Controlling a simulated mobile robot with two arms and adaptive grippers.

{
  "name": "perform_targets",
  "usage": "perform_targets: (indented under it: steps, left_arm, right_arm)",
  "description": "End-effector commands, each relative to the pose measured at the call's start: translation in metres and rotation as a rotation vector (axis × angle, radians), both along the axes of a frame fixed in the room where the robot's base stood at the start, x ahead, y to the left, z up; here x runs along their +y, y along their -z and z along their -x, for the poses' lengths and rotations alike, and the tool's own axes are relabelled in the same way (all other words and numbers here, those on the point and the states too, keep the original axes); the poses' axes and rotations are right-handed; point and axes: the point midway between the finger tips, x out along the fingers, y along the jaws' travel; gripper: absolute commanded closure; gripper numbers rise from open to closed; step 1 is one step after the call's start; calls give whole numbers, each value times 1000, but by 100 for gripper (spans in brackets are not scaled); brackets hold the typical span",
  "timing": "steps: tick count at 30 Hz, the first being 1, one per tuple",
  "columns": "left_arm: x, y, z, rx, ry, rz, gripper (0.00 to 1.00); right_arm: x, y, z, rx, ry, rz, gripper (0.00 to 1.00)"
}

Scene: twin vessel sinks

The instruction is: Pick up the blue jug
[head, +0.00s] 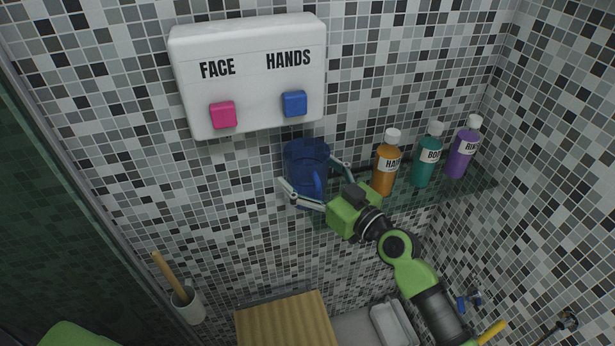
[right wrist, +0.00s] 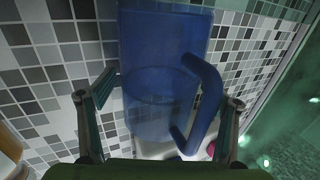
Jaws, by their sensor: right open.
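The translucent blue jug (head: 306,158) is upright against the tiled wall, below the white dispenser, at the left end of the glass shelf. Its handle (head: 318,184) faces toward my right gripper (head: 309,173). That gripper is open, with one finger at the jug's left side and the other at its right. In the right wrist view the jug (right wrist: 155,75) fills the space between the spread fingers (right wrist: 171,90), with the handle at the right, inside the right finger. Contact cannot be told. My left gripper is out of view.
Orange (head: 385,170), teal (head: 426,162) and purple (head: 462,153) bottles stand right of the jug on the shelf (head: 400,207). The FACE/HANDS dispenser (head: 250,80) hangs above. A cup with a wooden handle (head: 188,303), a slatted wooden board (head: 285,325) and a white dish (head: 392,325) are below.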

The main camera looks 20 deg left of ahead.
Motion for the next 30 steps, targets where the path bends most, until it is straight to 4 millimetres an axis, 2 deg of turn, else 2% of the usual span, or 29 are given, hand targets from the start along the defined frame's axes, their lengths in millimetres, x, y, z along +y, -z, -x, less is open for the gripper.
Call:
perform_targets:
  steps: [6,11,12,14,15,23,30]
  left_arm:
    - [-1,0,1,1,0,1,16]
    - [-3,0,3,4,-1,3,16]
    - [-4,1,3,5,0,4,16]
    - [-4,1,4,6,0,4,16]
    - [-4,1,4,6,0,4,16]
    - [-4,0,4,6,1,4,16]
    - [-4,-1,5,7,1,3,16]
  right_arm:
    - [0,1,0,1,0,1,18]
    - [0,1,0,1,0,1,60]
    - [0,1,0,1,0,1,62]
    - [0,0,0,-1,0,1,62]
    - [0,0,0,-1,0,1,66]
    - [0,-1,0,-2,0,1,66]
    - [0,-15,0,-3,-1,1,66]
